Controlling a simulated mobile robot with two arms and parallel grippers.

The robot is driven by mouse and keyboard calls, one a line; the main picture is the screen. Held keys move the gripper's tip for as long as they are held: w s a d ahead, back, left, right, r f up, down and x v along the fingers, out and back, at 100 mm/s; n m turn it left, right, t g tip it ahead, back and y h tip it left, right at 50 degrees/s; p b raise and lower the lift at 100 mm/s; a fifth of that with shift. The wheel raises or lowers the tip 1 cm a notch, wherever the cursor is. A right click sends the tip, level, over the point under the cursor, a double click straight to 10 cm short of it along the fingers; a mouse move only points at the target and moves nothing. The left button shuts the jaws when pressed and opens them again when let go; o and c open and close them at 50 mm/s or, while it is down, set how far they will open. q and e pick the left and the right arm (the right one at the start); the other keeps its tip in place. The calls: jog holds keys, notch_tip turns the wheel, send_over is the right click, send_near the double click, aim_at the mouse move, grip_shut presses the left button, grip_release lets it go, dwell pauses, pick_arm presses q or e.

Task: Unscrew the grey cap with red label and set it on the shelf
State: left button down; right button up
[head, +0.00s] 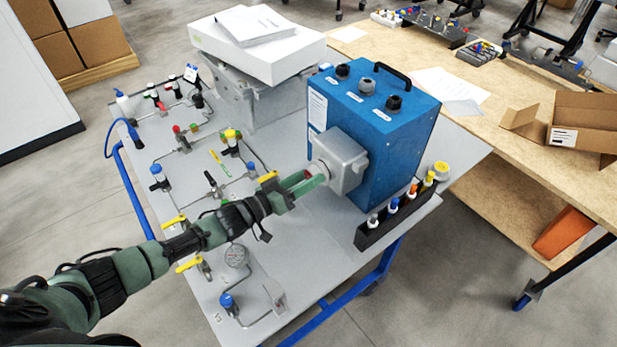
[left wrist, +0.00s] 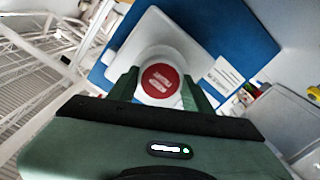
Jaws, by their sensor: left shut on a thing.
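The grey cap with its round red label (left wrist: 160,79) sits at the front of a grey housing (head: 346,160) on the side of the blue analyser box (head: 385,125). My left gripper (head: 314,176) reaches it from the left. In the left wrist view its green fingers (left wrist: 159,92) are on both sides of the cap, shut on it. In the head view the fingers mostly hide the cap. The cap appears to be still against the housing; I cannot tell whether it has turned. My right gripper is not in view.
A black rack (head: 368,238) with several coloured-cap bottles stands at the trolley's right edge. Valves, pipes and a gauge (head: 236,256) cover the left of the grey trolley top (head: 325,265). A grey box with a white carton (head: 258,52) stands behind. The wooden table (head: 505,130) is at right.

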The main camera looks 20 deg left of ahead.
aim_at(309, 176)
pick_arm(q)
jog(key=shift+p+v, duration=0.3)
jog(key=shift+v, duration=0.5)
jog(key=shift+p+v, duration=0.45)
jog(key=shift+v, duration=0.65)
jog(key=shift+p+v, duration=0.65)
jog(key=shift+v, duration=1.75)
jog(key=shift+r, duration=0.15)
